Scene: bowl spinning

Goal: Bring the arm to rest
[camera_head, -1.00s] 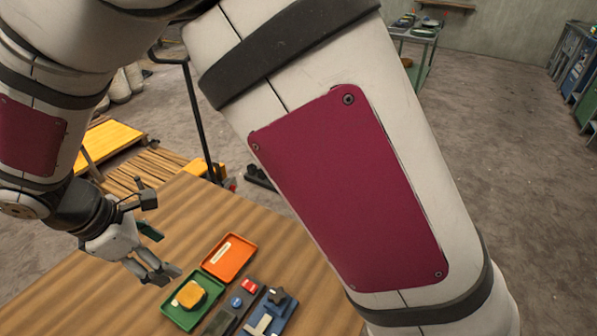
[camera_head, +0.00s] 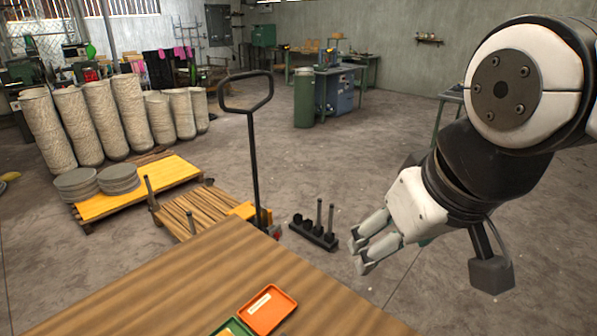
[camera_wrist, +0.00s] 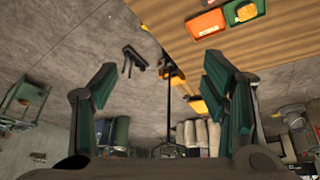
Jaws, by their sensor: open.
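My gripper (camera_head: 360,250) is at the right of the head view, beyond the right side of the wooden table (camera_head: 150,285). Its fingers point left and slightly down, and nothing is between them. In the wrist view my gripper (camera_wrist: 165,85) shows two green-padded fingers spread wide apart. An orange tray (camera_head: 268,309) lies on the table at the bottom edge of the head view, with part of a green tray (camera_head: 233,328) beside it. The wrist view shows the orange tray (camera_wrist: 207,23) and the green tray with a yellow thing in it, both away from the fingers.
A pallet jack with a black handle (camera_head: 252,150) stands behind the table. A black stand with posts (camera_head: 315,232) is on the floor near my gripper. Sacks (camera_head: 100,120) and a yellow pallet (camera_head: 140,188) are at the left. Open floor lies around my gripper.

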